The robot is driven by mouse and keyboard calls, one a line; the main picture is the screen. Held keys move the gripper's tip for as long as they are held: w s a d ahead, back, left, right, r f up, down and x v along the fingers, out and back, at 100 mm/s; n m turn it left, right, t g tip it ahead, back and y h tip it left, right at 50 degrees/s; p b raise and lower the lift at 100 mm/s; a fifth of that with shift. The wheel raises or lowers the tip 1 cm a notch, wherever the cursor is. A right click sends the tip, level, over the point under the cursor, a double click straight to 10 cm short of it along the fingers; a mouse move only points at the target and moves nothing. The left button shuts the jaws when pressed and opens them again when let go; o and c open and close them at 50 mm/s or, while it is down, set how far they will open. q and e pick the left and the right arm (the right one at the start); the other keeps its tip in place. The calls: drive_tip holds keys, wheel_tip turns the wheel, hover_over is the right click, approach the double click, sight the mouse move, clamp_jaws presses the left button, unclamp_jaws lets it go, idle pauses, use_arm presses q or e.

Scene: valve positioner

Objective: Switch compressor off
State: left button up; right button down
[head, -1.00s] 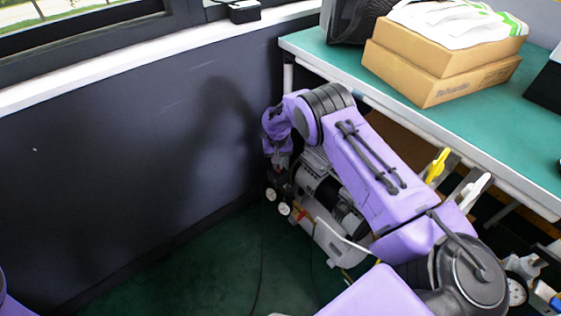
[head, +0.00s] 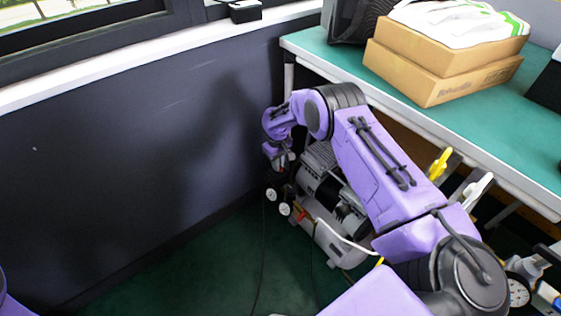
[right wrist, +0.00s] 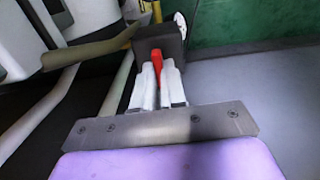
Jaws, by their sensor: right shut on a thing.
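The compressor (head: 318,184), grey and silver with a white tank, stands on the floor under the bench by the dark wall. Its black switch box (right wrist: 172,40) with a red switch lever (right wrist: 156,58) shows in the right wrist view. My right gripper (right wrist: 157,72) is shut on the red lever, one white finger on each side of it. In the head view my right gripper (head: 281,164) is small at the compressor's far end, and the lever cannot be made out. My left gripper is out of view.
Two round gauges (head: 284,209) sit at the compressor's near left side. The green bench (head: 470,125) carries cardboard boxes (head: 425,75). The dark wall (head: 120,160) is close left of my right gripper. Green floor (head: 190,285) is clear in front.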

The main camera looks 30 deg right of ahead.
drive_tip(key=shift+s+a+f, duration=0.1)
drive_tip(key=shift+s, duration=0.05)
drive_tip(key=c, duration=1.2)
unclamp_jaws()
drive_tip(key=shift+r, duration=0.25)
wheel_tip(320, 180, up, 10)
drive_tip(key=p, duration=0.2)
drive_tip(key=shift+p, duration=0.3)
drive_tip(key=shift+r, duration=0.1)
